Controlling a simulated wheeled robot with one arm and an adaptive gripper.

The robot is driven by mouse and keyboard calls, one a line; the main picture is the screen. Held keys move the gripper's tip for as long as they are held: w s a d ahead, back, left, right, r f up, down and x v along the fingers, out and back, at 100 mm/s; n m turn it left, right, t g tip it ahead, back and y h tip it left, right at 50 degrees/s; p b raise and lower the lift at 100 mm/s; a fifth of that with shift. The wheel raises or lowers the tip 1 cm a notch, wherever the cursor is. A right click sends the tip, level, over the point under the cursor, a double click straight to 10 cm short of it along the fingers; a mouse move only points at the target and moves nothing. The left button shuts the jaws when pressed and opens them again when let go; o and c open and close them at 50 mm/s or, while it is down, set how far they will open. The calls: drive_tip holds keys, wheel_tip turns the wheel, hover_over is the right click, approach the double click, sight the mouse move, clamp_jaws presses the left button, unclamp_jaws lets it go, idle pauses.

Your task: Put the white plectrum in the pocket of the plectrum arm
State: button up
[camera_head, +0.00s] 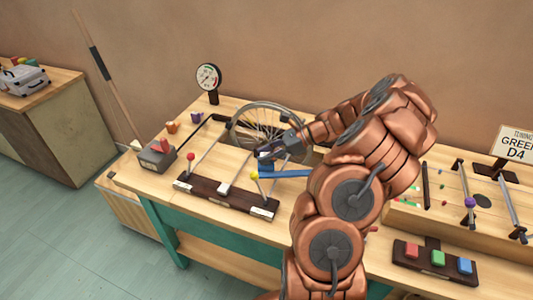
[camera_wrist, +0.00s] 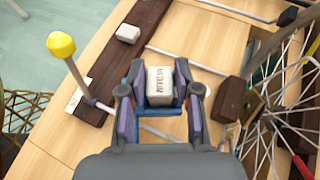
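The white plectrum (camera_wrist: 160,85), a pale block with dark lettering on top, sits between the fingers of my gripper (camera_wrist: 160,92) in the wrist view. The finger pads lie close against its two sides, and my gripper looks shut on it. The blue plectrum arm (camera_head: 285,173) reaches right from under my gripper (camera_head: 267,155) in the head view. Blue edges of its pocket (camera_wrist: 160,112) show around and below the plectrum in the wrist view. My fingers hide whether the plectrum touches the pocket floor.
A dark wooden base (camera_head: 215,194) with a yellow-tipped rod (camera_head: 255,178), a red-tipped rod (camera_head: 191,158) and a white block (camera_wrist: 128,33) is beside my gripper. A spoked wheel (camera_head: 255,120) stands close behind. A dark block (camera_wrist: 228,100) lies just right of the fingers.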

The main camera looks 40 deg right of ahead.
drive_tip(key=o, duration=0.3)
drive_tip(key=shift+o, duration=0.2)
drive_tip(key=v, duration=1.2)
drive_tip(key=shift+a, duration=0.15)
